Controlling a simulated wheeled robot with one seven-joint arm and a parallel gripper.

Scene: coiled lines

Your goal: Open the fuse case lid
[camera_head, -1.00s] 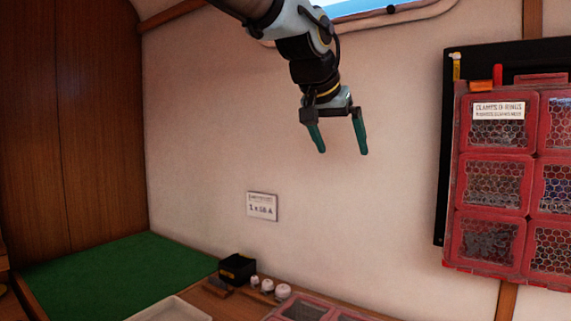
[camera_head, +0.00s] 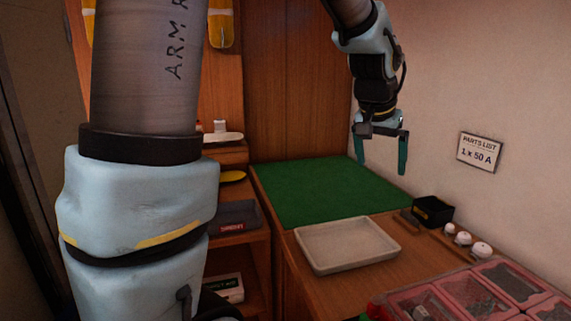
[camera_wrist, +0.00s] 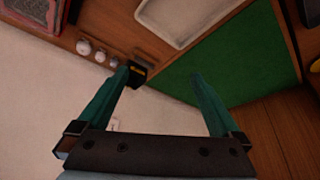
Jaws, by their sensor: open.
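My gripper (camera_head: 381,160) is open and empty, hanging over the green mat in the head view; its two teal fingers also show in the wrist view (camera_wrist: 163,80). No label that I can read says fuse case. A dark grey case with a red label (camera_head: 236,217) lies on the left shelf, apparently shut. A small black open-topped box with a yellow mark (camera_head: 433,212) stands on the bench by the wall; it also shows in the wrist view (camera_wrist: 138,73). A red compartment case (camera_head: 470,283) with clear panels is cut off at the bottom right. My gripper touches none of these.
The green mat (camera_head: 325,190) is bare. A white tray (camera_head: 345,245) stands empty on the wooden bench. Several white round knobs (camera_head: 463,239) line the wall side. A sign (camera_head: 480,152) reads "PARTS LIST 1 x 50 A". Another boxed item (camera_head: 226,288) sits on the lower shelf.

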